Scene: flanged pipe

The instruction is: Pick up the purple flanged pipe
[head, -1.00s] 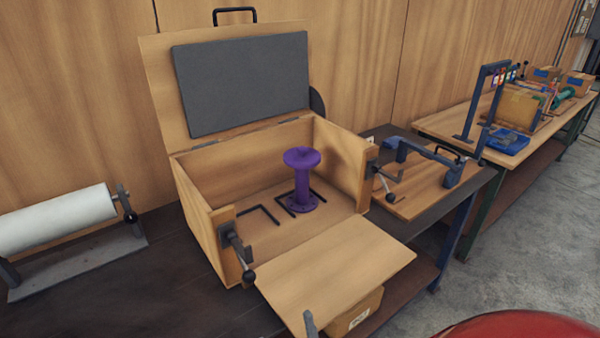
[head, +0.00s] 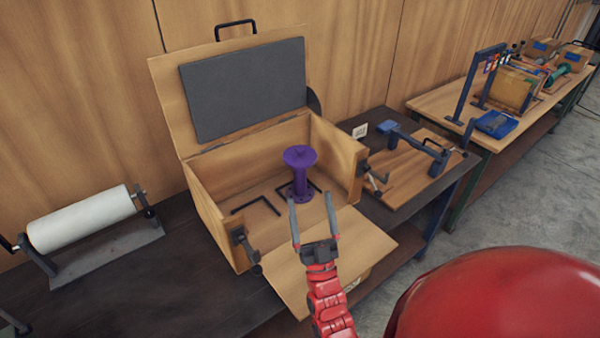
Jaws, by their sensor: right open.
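The purple flanged pipe (head: 300,172) stands upright inside an open wooden box (head: 215,215), near a black bracket on its floor. My right gripper (head: 311,205) is open and empty. Its two fingers point toward the pipe from the front, above the lowered front flap (head: 340,250). In the picture the fingertips come near the pipe's base flange and partly cover that area. I cannot tell whether they touch it, but the pipe is not held. My left gripper does not show.
The box's lid (head: 245,90) with a grey pad stands open behind. Side walls and latches flank the pipe. A white roll (head: 80,218) on a stand is at left. A wooden board with a blue clamp (head: 415,150) is right of the box. Another bench stands farther right.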

